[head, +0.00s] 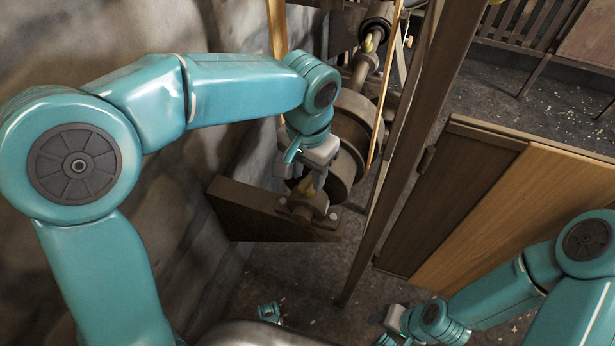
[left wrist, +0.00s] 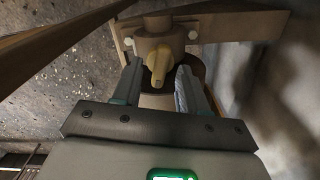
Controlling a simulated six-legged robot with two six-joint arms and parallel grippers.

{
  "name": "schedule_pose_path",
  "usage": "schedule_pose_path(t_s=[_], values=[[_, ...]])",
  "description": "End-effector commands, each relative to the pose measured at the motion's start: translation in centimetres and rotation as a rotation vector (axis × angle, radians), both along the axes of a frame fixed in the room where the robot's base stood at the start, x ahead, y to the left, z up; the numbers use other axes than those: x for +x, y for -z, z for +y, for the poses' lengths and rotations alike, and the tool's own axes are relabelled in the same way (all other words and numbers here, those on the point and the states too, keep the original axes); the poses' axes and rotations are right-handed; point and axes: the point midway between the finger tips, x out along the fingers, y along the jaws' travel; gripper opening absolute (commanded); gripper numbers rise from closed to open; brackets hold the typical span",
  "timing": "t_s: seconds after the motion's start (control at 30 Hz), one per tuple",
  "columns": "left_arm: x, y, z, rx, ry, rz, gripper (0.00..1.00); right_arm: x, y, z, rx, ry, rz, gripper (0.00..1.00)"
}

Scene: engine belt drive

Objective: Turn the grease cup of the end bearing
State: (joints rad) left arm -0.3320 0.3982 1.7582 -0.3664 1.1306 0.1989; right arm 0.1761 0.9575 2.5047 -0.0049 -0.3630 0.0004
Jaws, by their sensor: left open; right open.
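The grease cup (left wrist: 158,62) is a brass-yellow piece with a wing-like handle. It sits on the end bearing (left wrist: 160,35), a grey-brown block fixed with bolts to a wooden bracket. In the head view the grease cup (head: 305,187) shows just below my left gripper (head: 312,178), on top of the bearing (head: 308,205). My left gripper is open; in the left wrist view its fingers (left wrist: 158,75) stand apart on either side of the cup, and I cannot tell whether they touch it. My right gripper (head: 395,335) is low at the bottom of the head view, away from the bearing.
The wooden bracket (head: 255,212) juts from the stone wall (head: 150,190). Pulleys on a shaft (head: 350,140) and a belt (head: 383,90) lie just behind the bearing. A wooden post (head: 400,160) and a plank panel (head: 500,205) stand to the right.

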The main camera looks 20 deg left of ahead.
Motion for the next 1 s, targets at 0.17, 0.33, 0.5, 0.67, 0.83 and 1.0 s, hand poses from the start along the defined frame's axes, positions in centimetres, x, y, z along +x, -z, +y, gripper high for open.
schedule_pose_path(t_s=[0.17,0.33,0.5,0.67,0.83,1.0], values=[[0.12,0.97,0.11,0.0,0.0,0.0,0.43,0.0,0.35,0.0,0.0,0.0,0.0,0.49],[0.15,0.96,0.12,0.0,0.0,0.0,0.43,0.0,0.31,0.0,0.0,0.0,0.0,0.49],[0.14,0.94,0.11,0.0,0.0,0.0,0.07,0.0,0.31,0.0,0.0,0.0,0.0,0.49],[0.14,0.93,0.1,0.0,0.001,0.0,0.0,0.0,0.31,0.0,0.0,0.0,0.0,0.49],[0.13,0.85,0.09,-0.001,0.017,0.0,0.0,0.0,0.09,0.0,0.0,0.0,0.0,0.49],[0.13,0.72,0.08,-0.001,0.077,0.0,0.0,0.0,-0.62,0.0,0.0,0.0,0.0,0.49]])
